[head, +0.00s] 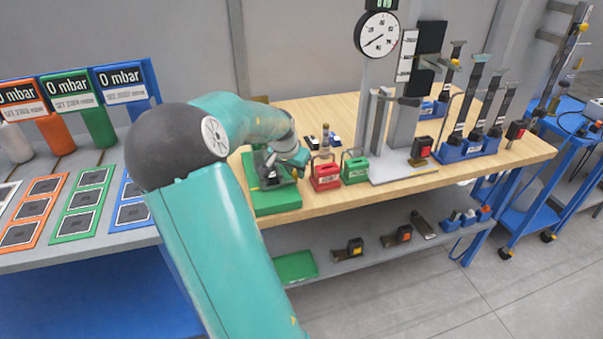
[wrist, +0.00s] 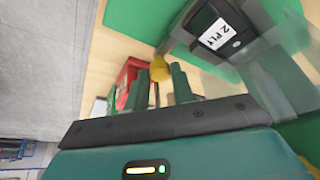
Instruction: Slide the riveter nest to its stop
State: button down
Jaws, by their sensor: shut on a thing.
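The riveter's green base (head: 277,203) stands at the left end of the wooden bench, mostly below my arm. A dark block with a white label (wrist: 215,32) sits over the green plate (wrist: 136,22) in the wrist view; I cannot tell whether it is the nest or another riveter part. My gripper (wrist: 161,78) is over the riveter, its two dark green fingers closed around a yellow knob (wrist: 158,66). The knob's link to the nest is hidden, and so is the stop. In the head view my gripper (head: 290,160) is small and partly covered by my wrist.
A red case (head: 325,174) and a green case (head: 355,168) stand just right of the riveter. A dial gauge stand (head: 378,95) is behind them. Blue holders with tools (head: 462,148) are farther right. The bench's front edge is close to the riveter.

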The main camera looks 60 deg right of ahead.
jog(key=shift+w+d, duration=0.15)
jog(key=shift+r, duration=0.1)
jog(key=c, duration=1.2)
grip_release()
jog(key=v, duration=0.7)
jog(key=shift+r, duration=0.15)
